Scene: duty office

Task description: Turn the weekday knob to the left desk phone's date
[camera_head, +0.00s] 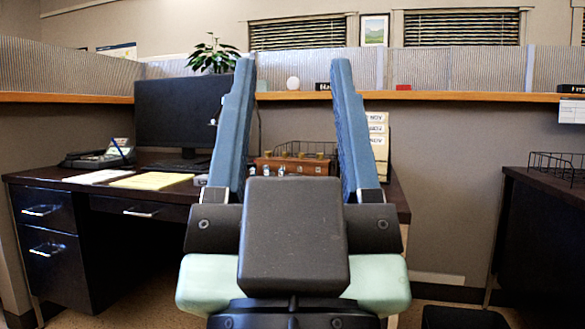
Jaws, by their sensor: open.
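My gripper (293,66) fills the middle of the view. Its two long blue fingers point up and away, open wide with nothing between them. A dark desk phone (92,160) with a small raised display sits on the desk's left side; its date is too small to read. A wooden box (312,165) with several small knobs along its front stands on the desk beyond my fingers, seen in the gap between them. Which one is the weekday knob I cannot tell. Pale calendar cards (378,132) show right of the right finger, partly hidden by it.
The dark desk (165,210) carries a black monitor (178,112), a yellow pad (152,181) and white paper (95,176). A wire rack (305,148) stands behind the box. A second dark desk (545,195) with a wire basket (556,166) is at right.

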